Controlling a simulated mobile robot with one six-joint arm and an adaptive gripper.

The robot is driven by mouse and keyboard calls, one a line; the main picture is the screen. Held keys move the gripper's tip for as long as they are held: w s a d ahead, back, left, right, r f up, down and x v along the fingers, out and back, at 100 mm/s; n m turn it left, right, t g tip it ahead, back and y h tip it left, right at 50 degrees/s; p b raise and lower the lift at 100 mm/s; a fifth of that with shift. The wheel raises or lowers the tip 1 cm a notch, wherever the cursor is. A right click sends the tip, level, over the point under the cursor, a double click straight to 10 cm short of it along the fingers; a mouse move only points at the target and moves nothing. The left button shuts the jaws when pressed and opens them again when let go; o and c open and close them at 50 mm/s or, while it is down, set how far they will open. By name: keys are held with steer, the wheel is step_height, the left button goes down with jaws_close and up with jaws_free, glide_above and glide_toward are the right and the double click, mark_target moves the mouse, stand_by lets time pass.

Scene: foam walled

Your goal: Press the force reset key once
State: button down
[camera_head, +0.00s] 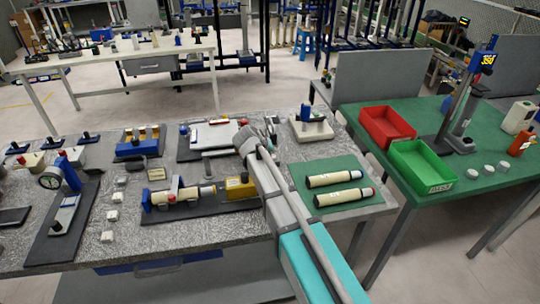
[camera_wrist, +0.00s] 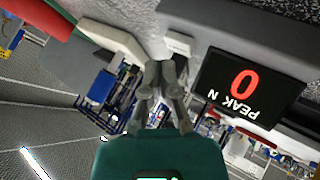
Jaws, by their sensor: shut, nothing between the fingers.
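In the wrist view a black display (camera_wrist: 240,88) reads "PEAK N" and a red 0, upside down in the picture. A small pale block (camera_wrist: 179,43), which looks like a key, sits beside it, just beyond my fingertips. I cannot tell whether it is the force reset key or whether the fingers touch it. My gripper (camera_wrist: 164,68) is shut and empty, with its fingertips together. In the head view my gripper (camera_head: 250,137) is over the grey speckled table, near its back edge. My arm hides part of the table there, and I cannot make out the display in that view.
A mustard block (camera_head: 240,188) and a cream cylinder (camera_head: 175,196) lie left of my arm. Two cream tubes (camera_head: 338,179) lie on a green mat. Red (camera_head: 387,125) and green (camera_head: 420,160) bins stand on the right table.

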mark_target(330, 195)
steer(key=shift+r, duration=0.15)
steer(key=shift+r+p, duration=2.4)
steer(key=shift+p, duration=0.1)
steer(key=shift+d, duration=0.15)
steer(key=s+d+f+g, duration=0.1)
steer(key=s+d, duration=0.2)
steer(key=d, duration=0.1)
steer(key=s+d+f+m+g, duration=0.1)
steer(key=s+d, duration=0.3)
steer(key=d, duration=0.1)
steer(key=s+d+f+g+y, duration=0.1)
steer(key=s+d+f+g, duration=0.1)
steer(key=s+d, duration=0.2)
steer(key=shift+d+m, duration=0.4)
steer(key=shift+d, duration=0.15)
steer(key=s+d, duration=0.1)
steer(key=s, duration=0.1)
steer(key=s+d+g+y, duration=0.1)
steer(key=s+d, duration=0.1)
steer(key=s+d+f+g, duration=0.1)
steer(key=s+d, duration=0.1)
steer(key=s, duration=0.1)
steer(key=shift+f+m+y, duration=0.1)
steer(key=shift+m+y, duration=0.2)
steer(key=s+d+g+y, duration=0.1)
steer(key=s+d+y, duration=0.1)
steer(key=s, duration=0.5)
steer(key=shift+s+d+f+g, duration=0.2)
steer(key=shift+d+f+g, duration=0.05)
steer(key=shift+d+g, duration=0.15)
